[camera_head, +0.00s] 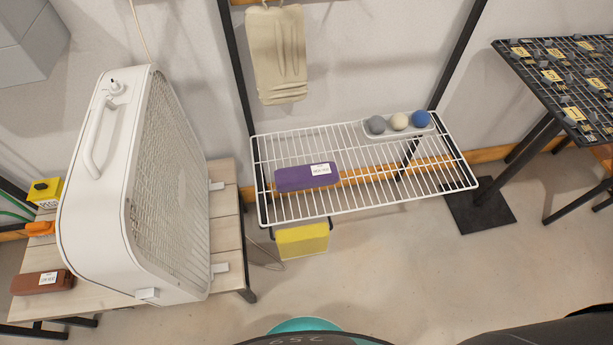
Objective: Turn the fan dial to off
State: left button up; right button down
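A white box fan (135,190) stands upright on a light wooden bench (228,225) at the left. Its grille faces right, and a curved handle runs along its top. The fan dial (116,87) is a small light knob at the far end of the fan's top, near the wall. Its setting is too small to read. Neither gripper shows in the head view. Dark rounded parts at the bottom edge seem to be mine.
A white wire rack (365,165) holds a purple box (300,180) and several balls. A yellow box (302,239) is below it. A cloth (277,55) hangs above. A brown box (40,282) lies beside the fan. A dark table (560,75) stands right. Floor between is clear.

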aim_at(116, 89)
jog(key=u, duration=1.1)
